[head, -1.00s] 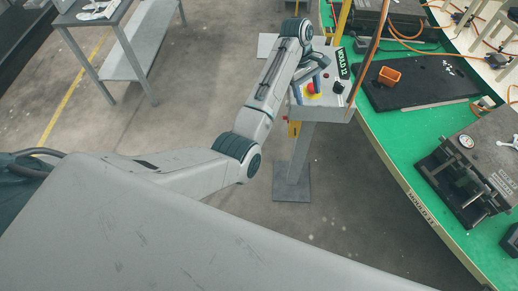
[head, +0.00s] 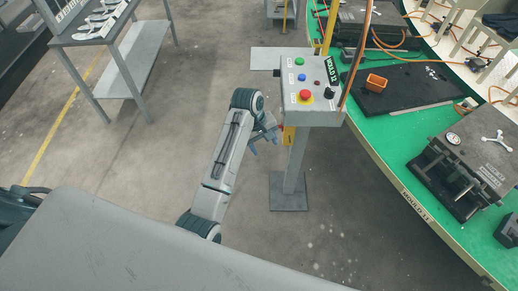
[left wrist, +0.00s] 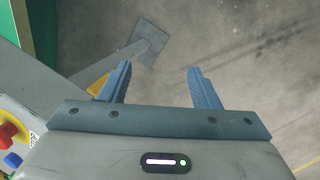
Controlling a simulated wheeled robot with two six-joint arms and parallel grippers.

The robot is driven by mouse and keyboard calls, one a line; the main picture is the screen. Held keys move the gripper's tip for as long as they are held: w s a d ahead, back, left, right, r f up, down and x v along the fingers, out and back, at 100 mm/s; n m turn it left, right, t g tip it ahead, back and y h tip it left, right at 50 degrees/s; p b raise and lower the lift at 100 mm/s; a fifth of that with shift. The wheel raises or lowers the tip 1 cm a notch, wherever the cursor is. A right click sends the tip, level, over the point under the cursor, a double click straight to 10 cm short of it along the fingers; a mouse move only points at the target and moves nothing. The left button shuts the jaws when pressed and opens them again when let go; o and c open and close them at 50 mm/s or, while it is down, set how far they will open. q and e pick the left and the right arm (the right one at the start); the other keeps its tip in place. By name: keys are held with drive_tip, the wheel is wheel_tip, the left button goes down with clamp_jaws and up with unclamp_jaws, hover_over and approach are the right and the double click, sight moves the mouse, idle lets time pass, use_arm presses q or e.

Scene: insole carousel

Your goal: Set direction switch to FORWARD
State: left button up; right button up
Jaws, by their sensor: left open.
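The control box (head: 312,118) stands on a grey post, its sloped panel facing up. A black knob (head: 329,93), which looks like the direction switch, sits at its lower right; its setting is too small to read. Beside it is a red emergency button (head: 305,95) on yellow, also in the left wrist view (left wrist: 9,133). Green and blue buttons lie above. My left gripper (head: 264,147) is left of and below the box, apart from it, with blue fingers pointing down. In the left wrist view (left wrist: 159,72) the fingers are apart with only floor between them. My right gripper is not seen.

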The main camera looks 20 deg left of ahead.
use_arm(q)
drive_tip(key=shift+s+a+f, duration=0.2)
drive_tip(key=shift+s, duration=0.2)
drive_tip(key=shift+s+a+f, duration=0.15)
drive_tip(key=shift+s, duration=0.2)
drive_tip(key=s+a+f+m+y+b, duration=0.15)
drive_tip(key=s+f, duration=0.35)
drive_tip(key=f, duration=0.7)
drive_tip(key=s+a+f+m+b, duration=0.1)
drive_tip(key=s+a+f+b, duration=0.2)
drive_tip(key=f, duration=0.9)
drive_tip(key=s+a+f+m+y+b, duration=0.15)
drive_tip(key=s+f, duration=0.45)
drive_tip(key=f, duration=0.6)
drive_tip(key=s+a+f+m+b, duration=0.1)
drive_tip(key=s+a+f+b, duration=0.1)
drive_tip(key=s+f, duration=0.5)
drive_tip(key=s+a+f+m+b, duration=0.2)
drive_tip(key=s+f, duration=0.5)
drive_tip(key=s, duration=0.8)
drive_tip(key=s+a+f+m+b, duration=0.2)
drive_tip(key=s+a+f, duration=0.2)
drive_tip(key=s+f, duration=0.4)
drive_tip(key=s, duration=0.4)
drive_tip(key=shift+a+t+y, duration=0.15)
drive_tip(key=shift+t+y, duration=0.15)
